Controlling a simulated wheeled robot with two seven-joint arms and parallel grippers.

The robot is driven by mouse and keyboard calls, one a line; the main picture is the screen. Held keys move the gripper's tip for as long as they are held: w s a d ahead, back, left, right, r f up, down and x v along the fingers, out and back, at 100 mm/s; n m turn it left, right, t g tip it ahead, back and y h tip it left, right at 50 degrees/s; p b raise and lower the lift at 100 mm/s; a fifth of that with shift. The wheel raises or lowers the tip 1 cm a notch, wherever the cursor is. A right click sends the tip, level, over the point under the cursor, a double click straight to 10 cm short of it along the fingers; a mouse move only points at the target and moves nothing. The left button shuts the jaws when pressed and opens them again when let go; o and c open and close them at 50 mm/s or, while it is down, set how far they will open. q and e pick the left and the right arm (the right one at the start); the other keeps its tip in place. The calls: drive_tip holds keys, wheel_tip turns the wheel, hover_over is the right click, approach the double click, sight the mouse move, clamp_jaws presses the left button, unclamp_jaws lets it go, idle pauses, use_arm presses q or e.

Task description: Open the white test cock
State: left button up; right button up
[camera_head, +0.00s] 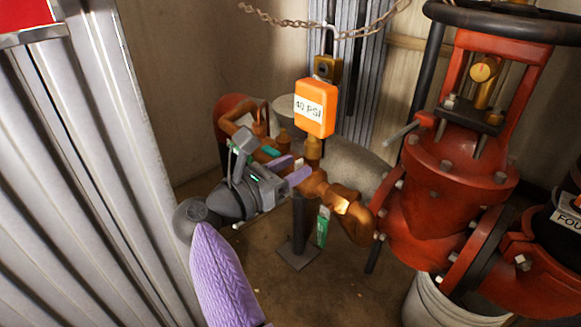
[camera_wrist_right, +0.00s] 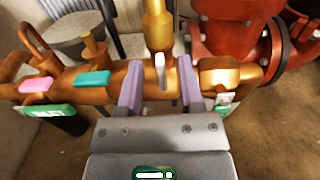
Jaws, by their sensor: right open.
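The white test cock (camera_wrist_right: 160,72) is a small pale lever on the brass pipe, below a vertical brass stem. It also shows in the head view (camera_head: 298,163). My right gripper (camera_wrist_right: 160,66) is open, with one purple finger on each side of the white lever. Gaps show between the lever and both fingers in the wrist view. In the head view the right gripper (camera_head: 298,166) reaches the pipe from the left. My left gripper is not in view.
A teal lever (camera_wrist_right: 92,78) and a pink lever (camera_wrist_right: 35,85) sit left along the pipe. An orange "40 PSI" box (camera_head: 315,107) stands above it. A red valve (camera_head: 435,190) is at right. Ribbed metal (camera_head: 75,170) borders my arm at left.

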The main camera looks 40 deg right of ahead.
use_arm(q)
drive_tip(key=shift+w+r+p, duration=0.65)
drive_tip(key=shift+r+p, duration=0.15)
drive_tip(key=shift+p, duration=0.25)
use_arm(e)
drive_tip(key=a, duration=1)
drive_tip(key=shift+s, duration=0.4)
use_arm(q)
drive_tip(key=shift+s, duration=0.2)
use_arm(e)
drive_tip(key=shift+d, duration=0.1)
